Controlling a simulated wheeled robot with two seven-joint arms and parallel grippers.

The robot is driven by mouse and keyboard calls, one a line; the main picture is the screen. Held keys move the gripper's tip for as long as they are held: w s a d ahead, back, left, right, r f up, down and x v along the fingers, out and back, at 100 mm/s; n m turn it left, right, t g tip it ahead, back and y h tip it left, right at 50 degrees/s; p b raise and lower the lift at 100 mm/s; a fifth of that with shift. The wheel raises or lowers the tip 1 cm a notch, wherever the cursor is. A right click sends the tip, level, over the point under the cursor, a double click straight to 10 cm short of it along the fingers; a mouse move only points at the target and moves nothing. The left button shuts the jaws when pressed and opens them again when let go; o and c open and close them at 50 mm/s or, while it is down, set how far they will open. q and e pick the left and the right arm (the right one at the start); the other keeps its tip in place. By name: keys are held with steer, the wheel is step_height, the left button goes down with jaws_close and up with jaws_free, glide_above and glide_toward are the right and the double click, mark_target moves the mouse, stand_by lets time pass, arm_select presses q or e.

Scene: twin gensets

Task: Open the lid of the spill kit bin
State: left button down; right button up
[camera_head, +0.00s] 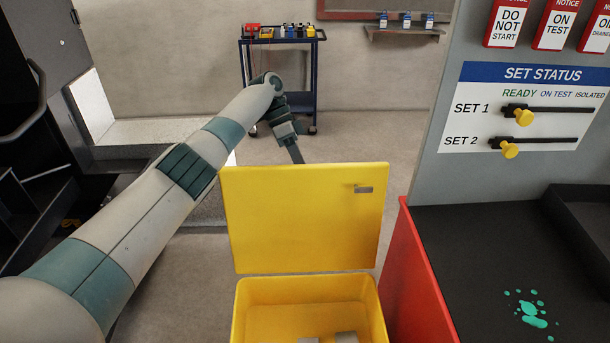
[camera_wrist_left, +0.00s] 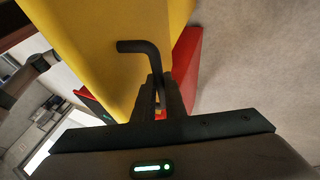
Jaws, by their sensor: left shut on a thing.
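The yellow spill kit bin (camera_head: 306,289) stands at the bottom centre of the head view. Its yellow lid (camera_head: 300,220) stands raised, about upright, at the far side of the bin, and the opening is uncovered. In the left wrist view the lid (camera_wrist_left: 108,45) carries a black bent handle (camera_wrist_left: 146,48). My left gripper (camera_wrist_left: 160,88) is shut on this handle. In the head view my left gripper (camera_head: 296,153) reaches down behind the lid's top edge, and its fingertips and the handle are hidden there. My right gripper is not in view.
Pale items (camera_head: 345,337) lie inside the bin. A red cabinet with a dark top (camera_head: 470,260) stands close on the right, below a status board (camera_head: 525,105). A blue trolley (camera_head: 280,75) with small items stands at the back. Floor between is clear.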

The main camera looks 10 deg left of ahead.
arm_select(q)
steer(key=c, duration=1.8)
jaws_free()
steer(key=shift+w+a+f, duration=0.25)
steer(key=shift+a+f, duration=0.15)
steer(key=shift+f, duration=0.05)
steer(key=shift+w+d+r, duration=0.1)
steer(key=shift+w+d, duration=0.05)
steer(key=shift+w, duration=0.05)
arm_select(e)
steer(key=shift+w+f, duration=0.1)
arm_select(q)
steer(key=shift+r, duration=0.15)
